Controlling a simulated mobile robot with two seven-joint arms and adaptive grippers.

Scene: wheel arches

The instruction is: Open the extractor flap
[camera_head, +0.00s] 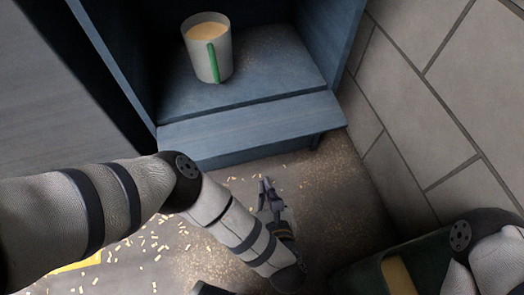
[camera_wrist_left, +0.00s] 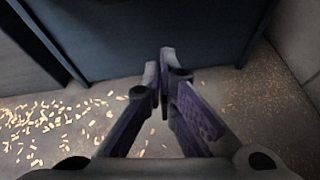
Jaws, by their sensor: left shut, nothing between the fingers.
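A blue cabinet (camera_head: 240,75) with an open front stands at the top centre of the head view. A flat blue board (camera_head: 250,120) runs along its lower front edge; I cannot tell whether this is the extractor flap. My left gripper (camera_head: 266,184) points toward the cabinet's base, over the floor just in front of it. In the left wrist view its fingertips (camera_wrist_left: 165,68) meet, shut and empty, in front of a dark blue panel (camera_wrist_left: 160,35). No contact with the panel is clear. My right arm shows at the lower right, its gripper out of view.
Pale chips (camera_head: 150,240) litter the floor. A grey block wall (camera_head: 430,90) closes the right side. A dark green box (camera_head: 350,275) stands at the bottom right.

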